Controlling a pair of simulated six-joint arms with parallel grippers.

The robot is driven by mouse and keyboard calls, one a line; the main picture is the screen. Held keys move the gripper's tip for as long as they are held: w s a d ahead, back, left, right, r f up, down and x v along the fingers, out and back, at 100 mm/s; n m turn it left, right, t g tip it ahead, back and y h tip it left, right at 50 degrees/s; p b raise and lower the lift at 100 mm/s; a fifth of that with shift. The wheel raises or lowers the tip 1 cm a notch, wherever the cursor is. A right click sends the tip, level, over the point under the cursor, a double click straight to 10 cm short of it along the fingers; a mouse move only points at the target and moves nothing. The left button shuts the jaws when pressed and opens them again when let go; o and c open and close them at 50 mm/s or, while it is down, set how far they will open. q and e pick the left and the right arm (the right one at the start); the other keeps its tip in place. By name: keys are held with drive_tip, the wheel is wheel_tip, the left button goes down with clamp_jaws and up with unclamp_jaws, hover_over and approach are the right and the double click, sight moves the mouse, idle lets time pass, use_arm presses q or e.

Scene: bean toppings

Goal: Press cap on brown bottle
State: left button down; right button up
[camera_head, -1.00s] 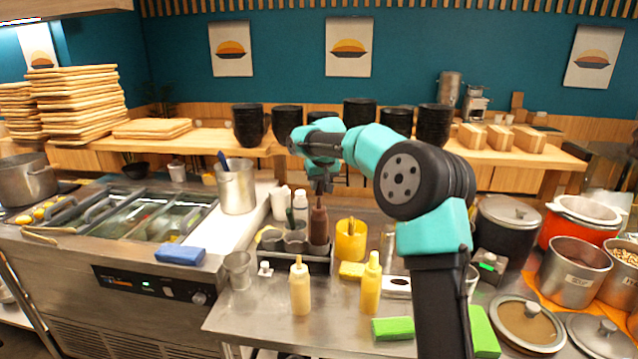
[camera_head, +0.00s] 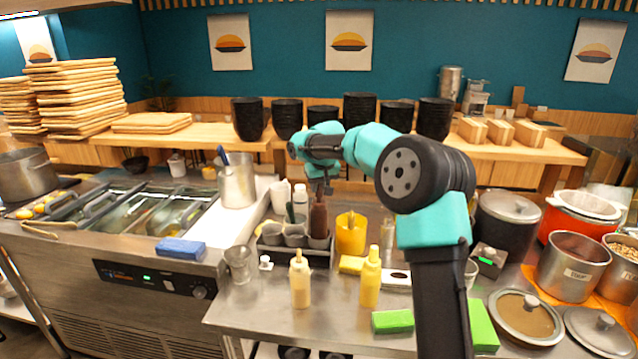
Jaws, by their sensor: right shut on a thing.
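The brown bottle (camera_head: 318,221) stands upright in the right end of a dark caddy (camera_head: 295,249) at the middle of the counter. My right gripper (camera_head: 322,188) points down right over the bottle's top. It is shut on a small dark thing that looks like the cap, mostly hidden between the fingers. I cannot tell whether the cap is fully seated on the bottle neck. My left gripper is not in view.
A yellow container (camera_head: 351,236) stands close right of the bottle. A white-topped bottle (camera_head: 300,199) and metal cups stand to its left. Two yellow squeeze bottles (camera_head: 300,281) (camera_head: 370,279) stand in front. A green block (camera_head: 393,321) lies near the front edge.

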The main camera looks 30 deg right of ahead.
drive_tip(key=shift+f, duration=0.35)
idle(0.3)
drive_tip(key=shift+f, duration=0.25)
drive_tip(key=shift+f, duration=0.2)
idle(0.4)
drive_tip(key=o, duration=1.2)
drive_tip(key=shift+r, duration=0.15)
drive_tip(key=shift+r, duration=3.15)
drive_tip(key=shift+c, duration=0.2)
